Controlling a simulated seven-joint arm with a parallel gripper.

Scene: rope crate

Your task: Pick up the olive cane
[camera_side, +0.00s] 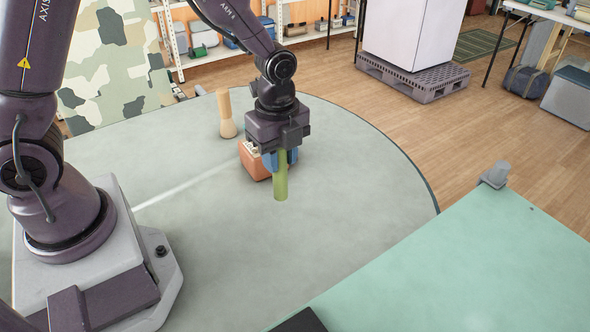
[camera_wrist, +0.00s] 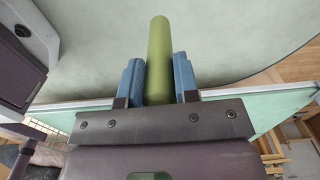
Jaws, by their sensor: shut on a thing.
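The olive cane (camera_side: 281,180) is a smooth green cylinder that hangs upright below my gripper (camera_side: 284,158) in the side view. My gripper's blue pads are closed on its upper part, and its lower end appears to be above the round table. In the wrist view the cane (camera_wrist: 159,62) lies between the two blue fingers of my gripper (camera_wrist: 159,80) and points away from the palm. Its upper end is hidden by the gripper body.
An orange-brown crate (camera_side: 255,163) stands on the round grey table (camera_side: 340,215) just behind the cane, partly hidden by my gripper. A tan wooden peg-like piece (camera_side: 225,112) stands behind it to the left. A green table (camera_side: 480,265) is at the lower right. The grey table's front is clear.

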